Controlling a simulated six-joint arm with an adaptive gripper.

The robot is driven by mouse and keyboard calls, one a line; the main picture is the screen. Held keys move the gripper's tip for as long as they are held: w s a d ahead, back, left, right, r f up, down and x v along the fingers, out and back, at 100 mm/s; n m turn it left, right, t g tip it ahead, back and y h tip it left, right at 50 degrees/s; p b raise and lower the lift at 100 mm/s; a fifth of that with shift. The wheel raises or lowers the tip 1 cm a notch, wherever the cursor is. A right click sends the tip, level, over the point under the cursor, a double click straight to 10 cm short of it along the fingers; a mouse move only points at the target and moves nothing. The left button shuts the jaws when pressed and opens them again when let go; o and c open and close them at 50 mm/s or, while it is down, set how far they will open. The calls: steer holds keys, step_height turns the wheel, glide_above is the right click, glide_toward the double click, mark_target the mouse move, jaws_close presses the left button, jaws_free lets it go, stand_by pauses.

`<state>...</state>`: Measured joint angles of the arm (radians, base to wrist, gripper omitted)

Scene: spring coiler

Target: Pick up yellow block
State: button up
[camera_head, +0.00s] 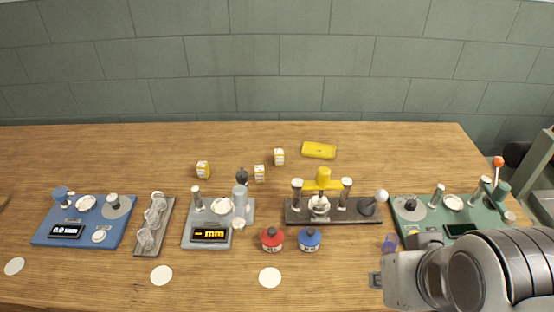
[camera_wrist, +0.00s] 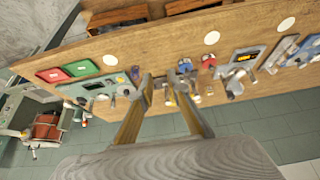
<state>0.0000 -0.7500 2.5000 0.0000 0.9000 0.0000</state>
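A flat yellow block (camera_head: 318,150) lies on the wooden table towards the back, right of the middle, with clear wood around it. I cannot make it out surely in the wrist view. My gripper's wrist and grey housing (camera_head: 405,279) are at the lower right of the head view, well in front and to the right of the block; the fingertips cannot be made out there. In the wrist view my gripper (camera_wrist: 160,80) has its two fingers apart, with a gap and nothing held between the tips.
A dark stand with a yellow crossbar (camera_head: 323,178) is in front of the block. A red jar (camera_head: 271,239) and a blue jar (camera_head: 309,239) stand before it. Small white-yellow boxes (camera_head: 279,157) are left of the block. A green device (camera_head: 425,212) is beside my arm.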

steer(key=o, duration=0.4)
